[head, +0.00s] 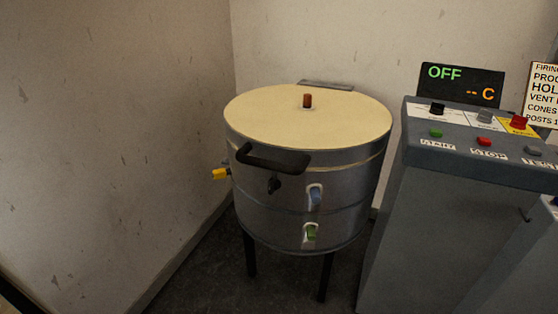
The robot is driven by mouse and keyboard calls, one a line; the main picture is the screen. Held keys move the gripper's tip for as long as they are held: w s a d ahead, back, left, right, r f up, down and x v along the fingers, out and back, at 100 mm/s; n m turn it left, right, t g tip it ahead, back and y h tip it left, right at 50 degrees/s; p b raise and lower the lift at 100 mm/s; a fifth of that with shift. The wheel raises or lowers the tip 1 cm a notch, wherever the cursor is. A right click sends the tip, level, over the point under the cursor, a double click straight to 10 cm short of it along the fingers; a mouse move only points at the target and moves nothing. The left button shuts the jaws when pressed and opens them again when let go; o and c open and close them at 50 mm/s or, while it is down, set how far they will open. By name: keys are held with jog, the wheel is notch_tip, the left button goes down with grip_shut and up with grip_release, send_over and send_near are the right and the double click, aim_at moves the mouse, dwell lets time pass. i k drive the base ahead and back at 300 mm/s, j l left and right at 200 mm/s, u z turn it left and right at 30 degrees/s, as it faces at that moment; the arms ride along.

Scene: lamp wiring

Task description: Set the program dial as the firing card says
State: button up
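The control box (430,150) stands at the right with a sloping top. Three knobs sit along its upper row: a black knob (437,109), a grey knob (485,116) and a red knob (518,123) on a yellow plate. Their small labels are unreadable, so I cannot tell which is the program dial or where it points. The firing card (542,92) is cut off by the right edge; only line beginnings such as "PROG", "HOL" and "VENT" show, and the program value is out of view. My gripper is not in view.
A display (461,86) behind the knobs reads "OFF" and "-- C". Below the knobs are a green START button (436,133), a red STOP button (485,141) and a grey button (533,150). A round lidded kiln (300,175) on legs stands left of the box, near the walls.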

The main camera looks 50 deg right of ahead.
aim_at(437, 108)
jog(key=z, duration=0.45)
jog(key=k+z, duration=0.1)
jog(key=z, duration=0.35)
jog(key=k+z, duration=0.1)
jog(key=z, duration=0.85)
jog(key=k, duration=0.05)
